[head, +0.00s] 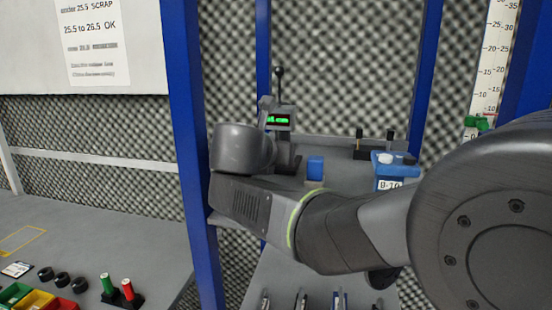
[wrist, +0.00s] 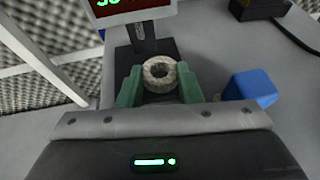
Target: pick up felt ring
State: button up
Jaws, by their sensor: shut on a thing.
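The felt ring (wrist: 160,74) shows in the wrist view as a thick, pale, mottled ring with a dark hole. It sits between the two green fingers of my gripper (wrist: 159,88), which touch its left and right sides. My gripper is shut on the ring. Just behind the ring is the dark base of a gauge stand (wrist: 168,46); I cannot tell whether the ring still touches it. In the head view my arm hides the ring and my gripper.
The gauge's green readout (head: 278,120) stands behind my arm. A blue block (wrist: 250,88) is close at the right of my gripper; it also shows in the head view (head: 315,167). A blue bin (head: 395,170) is further right. Blue posts (head: 184,150) frame the bench.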

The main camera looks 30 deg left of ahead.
jog(key=s+d+r, duration=0.6)
jog(key=s+d, duration=0.1)
jog(key=d, duration=0.2)
jog(key=shift+d, duration=0.2)
